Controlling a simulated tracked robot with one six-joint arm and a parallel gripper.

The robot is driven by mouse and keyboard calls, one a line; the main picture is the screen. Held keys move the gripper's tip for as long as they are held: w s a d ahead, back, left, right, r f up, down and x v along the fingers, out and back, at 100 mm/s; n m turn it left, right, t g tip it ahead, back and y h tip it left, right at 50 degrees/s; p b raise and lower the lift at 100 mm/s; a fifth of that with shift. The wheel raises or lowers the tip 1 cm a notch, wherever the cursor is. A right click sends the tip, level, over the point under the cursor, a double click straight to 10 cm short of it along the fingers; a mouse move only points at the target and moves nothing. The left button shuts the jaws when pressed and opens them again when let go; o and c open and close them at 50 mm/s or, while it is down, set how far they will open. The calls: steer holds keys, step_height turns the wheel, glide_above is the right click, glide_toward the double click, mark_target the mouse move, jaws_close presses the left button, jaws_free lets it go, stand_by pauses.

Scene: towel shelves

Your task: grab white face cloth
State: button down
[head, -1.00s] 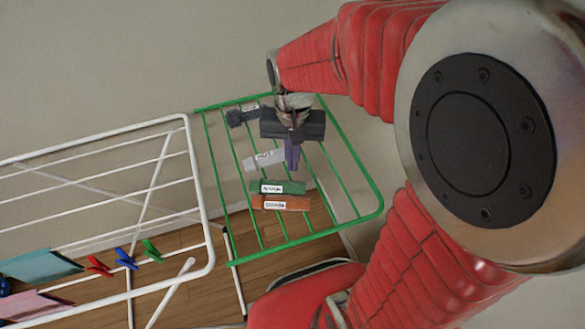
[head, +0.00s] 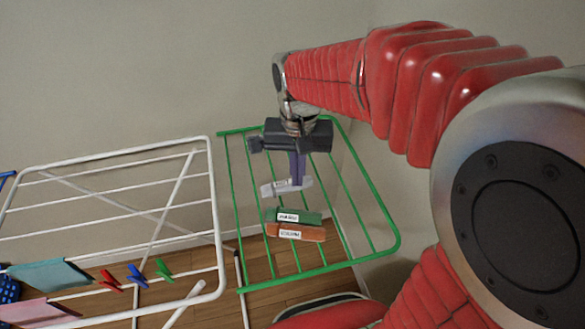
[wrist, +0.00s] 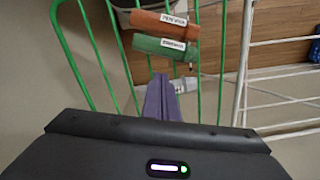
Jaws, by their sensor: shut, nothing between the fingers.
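The white cloth (head: 272,190), a small rolled or folded piece with a label, lies on the green rack (head: 385,240). In the head view my gripper (head: 298,183) points down with its purple fingers together, overlapping the cloth's right part. In the wrist view the shut fingers (wrist: 161,82) cover most of the cloth; a pale bit (wrist: 185,85) shows at their right. Whether the fingers touch it I cannot tell. Nothing is seen held between them.
A green cloth (head: 312,217) and an orange cloth (head: 312,234), both labelled, lie nearer on the rack. A dark cloth (head: 254,145) is partly hidden behind my gripper. A white drying rack (head: 215,255) with pegs stands to the left.

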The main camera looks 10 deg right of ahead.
steer(key=shift+a, duration=0.1)
steer(key=shift+f, duration=5)
steer(key=shift+s+a, duration=0.2)
steer(key=shift+s, duration=0.35)
steer(key=shift+s+a, duration=0.15)
steer(key=shift+s, duration=0.35)
steer(key=shift+r, duration=0.1)
step_height(320, 180, up, 10)
